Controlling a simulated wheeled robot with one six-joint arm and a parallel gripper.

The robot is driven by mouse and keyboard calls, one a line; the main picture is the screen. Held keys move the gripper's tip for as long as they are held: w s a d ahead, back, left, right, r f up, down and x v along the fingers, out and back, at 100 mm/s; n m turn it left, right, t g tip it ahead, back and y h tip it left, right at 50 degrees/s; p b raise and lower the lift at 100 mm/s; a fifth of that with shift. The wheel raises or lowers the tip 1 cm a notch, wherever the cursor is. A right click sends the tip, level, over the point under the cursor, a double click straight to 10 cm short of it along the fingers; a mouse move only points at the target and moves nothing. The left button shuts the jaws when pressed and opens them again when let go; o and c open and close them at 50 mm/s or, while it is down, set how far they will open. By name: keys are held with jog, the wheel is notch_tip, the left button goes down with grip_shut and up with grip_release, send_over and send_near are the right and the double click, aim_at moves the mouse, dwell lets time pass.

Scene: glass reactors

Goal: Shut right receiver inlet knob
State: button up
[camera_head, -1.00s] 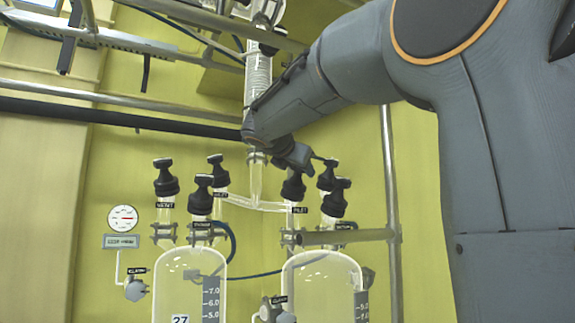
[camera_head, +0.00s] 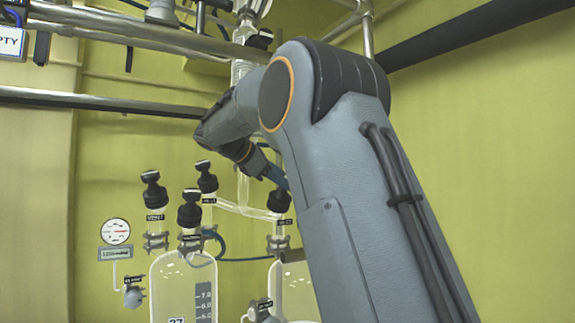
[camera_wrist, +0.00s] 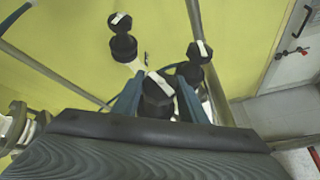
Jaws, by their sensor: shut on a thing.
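The right receiver (camera_head: 297,293) is a clear glass vessel at the bottom of the head view, mostly hidden by my arm. Its black inlet knob (camera_head: 279,201) shows just under my gripper (camera_head: 276,180), on a glass neck joined to the branched tube. In the wrist view, the blue fingers of my gripper (camera_wrist: 158,100) stand on either side of this knob (camera_wrist: 156,88) and are shut on it. A white bar crosses its top diagonally. The exact finger contact is partly hidden by the gripper body.
Two other black knobs (camera_wrist: 122,40) (camera_wrist: 198,65) stand close beyond the gripper in the wrist view. The left receiver (camera_head: 183,280) with several black knobs (camera_head: 190,208) stands to the left. Metal rails (camera_head: 110,103) and a glass column (camera_head: 243,75) are close to my arm.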

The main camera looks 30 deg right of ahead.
jog(key=m+g+y+p, duration=0.1)
jog(key=m+g+p, duration=0.2)
jog(key=p, duration=0.6)
jog(key=shift+r+m+g+y+p, duration=0.15)
jog(key=shift+m+g+y+p, duration=0.15)
jog(key=shift+y+p, duration=0.1)
jog(key=m+g+y+p, duration=0.1)
jog(key=p, duration=0.1)
jog(key=shift+p, duration=0.3)
jog(key=shift+f+m+g+y+p, duration=0.3)
jog(key=shift+m+g+y+p, duration=0.1)
jog(key=shift+m+g+p, duration=0.1)
jog(key=o, duration=1.1)
jog(key=shift+s, duration=0.1)
jog(key=shift+c, duration=0.2)
jog(key=shift+r, duration=0.1)
jog(key=n+t+h+b, duration=0.1)
jog(key=b, duration=0.2)
jog(key=n+t+h+b, duration=0.1)
jog(key=n+t+b, duration=0.1)
jog(key=b, duration=0.3)
jog(key=shift+h+b, duration=0.3)
jog(key=n+t+b, duration=0.1)
jog(key=b, duration=0.1)
jog(key=shift+h+b, duration=0.3)
jog(key=shift+b, duration=0.05)
